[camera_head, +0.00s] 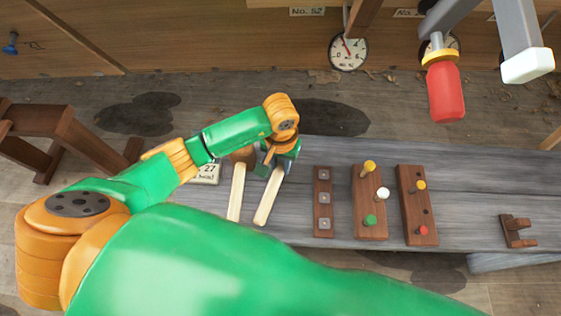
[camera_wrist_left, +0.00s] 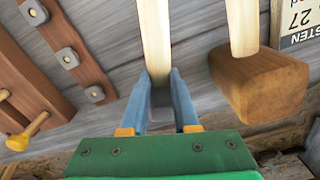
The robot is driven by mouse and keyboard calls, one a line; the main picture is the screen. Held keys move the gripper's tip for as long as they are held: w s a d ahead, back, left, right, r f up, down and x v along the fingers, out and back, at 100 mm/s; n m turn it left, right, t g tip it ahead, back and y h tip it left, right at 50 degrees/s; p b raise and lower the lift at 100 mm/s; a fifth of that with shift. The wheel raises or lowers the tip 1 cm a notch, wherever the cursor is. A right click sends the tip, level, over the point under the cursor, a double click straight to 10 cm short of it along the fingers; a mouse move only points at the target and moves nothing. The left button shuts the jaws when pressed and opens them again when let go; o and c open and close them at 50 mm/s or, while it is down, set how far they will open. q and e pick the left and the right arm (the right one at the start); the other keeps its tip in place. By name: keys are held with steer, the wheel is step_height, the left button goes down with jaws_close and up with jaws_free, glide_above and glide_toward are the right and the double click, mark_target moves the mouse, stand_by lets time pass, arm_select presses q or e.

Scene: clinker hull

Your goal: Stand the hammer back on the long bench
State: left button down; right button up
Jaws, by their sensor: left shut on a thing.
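The hammer, seen as a pale wooden handle (camera_head: 267,198), lies slanted over the long bench (camera_head: 455,195). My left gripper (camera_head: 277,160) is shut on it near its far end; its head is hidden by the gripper. In the left wrist view the pale handle (camera_wrist_left: 155,40) runs between the two blue-grey fingers of my left gripper (camera_wrist_left: 163,88). I cannot tell whether the hammer touches the bench. A mallet with a thick brown wooden head (camera_wrist_left: 265,85) and its own pale handle (camera_head: 236,192) lies just left of it in the head view. My right gripper is out of view.
A dark strip with metal squares (camera_head: 323,203) and two brown peg boards (camera_head: 369,220) (camera_head: 414,190) lie right of the hammer. A small wooden rack (camera_head: 517,231) stands farther right. A number card (camera_head: 207,173) is by the mallet. A red cylinder (camera_head: 446,92) hangs upper right.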

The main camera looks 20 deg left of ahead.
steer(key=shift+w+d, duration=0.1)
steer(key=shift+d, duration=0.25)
arm_select(q)
steer(key=shift+f+b, duration=0.3)
steer(key=shift+b, duration=0.05)
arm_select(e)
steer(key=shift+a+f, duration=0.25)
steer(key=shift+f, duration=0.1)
arm_select(q)
steer(key=c, duration=0.6)
jaws_free()
steer(key=shift+r, duration=0.1)
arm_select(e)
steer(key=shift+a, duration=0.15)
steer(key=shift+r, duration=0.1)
arm_select(q)
step_height(320, 180, up, 7)
steer(key=p, duration=0.5)
steer(key=shift+r+p, duration=0.1)
steer(key=shift+p, duration=0.25)
steer(key=shift+r, duration=0.45)
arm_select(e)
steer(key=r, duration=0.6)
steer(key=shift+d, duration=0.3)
arm_select(q)
steer(key=shift+f, duration=0.1)
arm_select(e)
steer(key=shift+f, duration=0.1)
